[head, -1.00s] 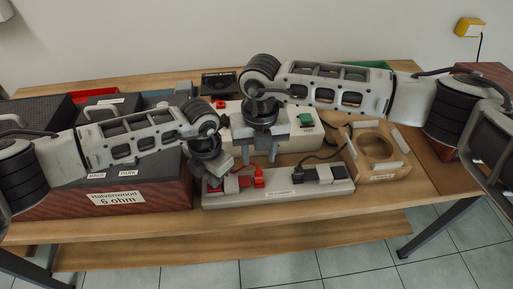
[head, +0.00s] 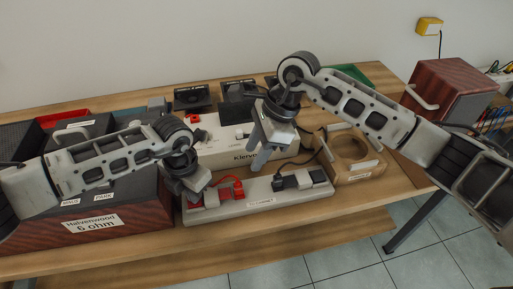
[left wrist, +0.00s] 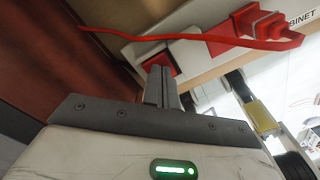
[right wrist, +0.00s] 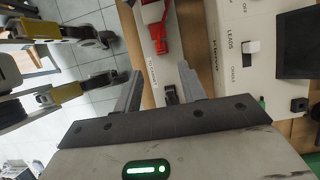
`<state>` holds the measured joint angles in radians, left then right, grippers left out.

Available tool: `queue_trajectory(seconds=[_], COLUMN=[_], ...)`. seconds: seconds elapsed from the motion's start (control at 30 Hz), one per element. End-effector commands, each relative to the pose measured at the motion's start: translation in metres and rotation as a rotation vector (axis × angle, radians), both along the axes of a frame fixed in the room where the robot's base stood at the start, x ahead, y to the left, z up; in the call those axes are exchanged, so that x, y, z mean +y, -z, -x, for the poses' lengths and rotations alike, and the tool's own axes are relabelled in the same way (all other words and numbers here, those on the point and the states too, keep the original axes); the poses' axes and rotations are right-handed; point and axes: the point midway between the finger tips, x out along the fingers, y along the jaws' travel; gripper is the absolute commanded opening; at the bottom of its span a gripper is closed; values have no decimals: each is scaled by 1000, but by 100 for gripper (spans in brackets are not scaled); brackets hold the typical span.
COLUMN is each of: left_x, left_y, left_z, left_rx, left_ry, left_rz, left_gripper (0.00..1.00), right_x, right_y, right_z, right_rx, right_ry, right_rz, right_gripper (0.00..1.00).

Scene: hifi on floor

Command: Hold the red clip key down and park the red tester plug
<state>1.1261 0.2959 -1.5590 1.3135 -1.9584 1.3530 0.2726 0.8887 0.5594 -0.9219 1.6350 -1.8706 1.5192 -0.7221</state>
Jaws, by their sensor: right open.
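The grey-white terminal strip (head: 262,203), labelled for the cabinet, lies at the table's front. The red clip key (left wrist: 160,64) is at its left end, partly hidden by my left fingers. My left gripper (head: 192,197) is shut, tips down at the key; I cannot tell how far the key is pressed. The red tester plug (left wrist: 243,24) is at the strip beside the key, with its red lead curving away; it also shows in the right wrist view (right wrist: 161,35). My right gripper (head: 265,146) is open and empty, tilted above the strip and before the tester box (head: 228,150).
The wooden speaker cabinet (head: 120,215) with a PARK label (head: 104,197) stands left. A black plug (head: 279,183) sits on the strip's right half. The front table edge is close.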

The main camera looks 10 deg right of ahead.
Motion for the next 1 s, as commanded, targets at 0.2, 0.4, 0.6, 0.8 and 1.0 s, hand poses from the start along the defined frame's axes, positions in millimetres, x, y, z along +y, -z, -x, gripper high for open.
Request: queue_trajectory(seconds=[0.2, 0.4, 0.6, 0.8, 1.0], left_x=[0, 0, 0, 0, 0], left_y=[2, 2, 2, 2, 2], left_z=[1, 2, 2, 2, 2], left_rx=[4, 4, 4, 4, 4], left_ry=[1, 1, 1, 1, 1], left_rz=[-1, -1, -1, -1, -1], left_gripper=[0, 0, 0, 0, 0], right_x=[10, 25, 38, 44, 45], right_y=[24, 61, 91, 107, 110], right_z=[1, 1, 1, 0, 0], right_rx=[1, 1, 0, -2, -3], right_ry=[-8, -7, -6, -7, -6], right_rz=[-1, -2, -2, -2, 0], right_gripper=[41, 41, 41, 41, 41])
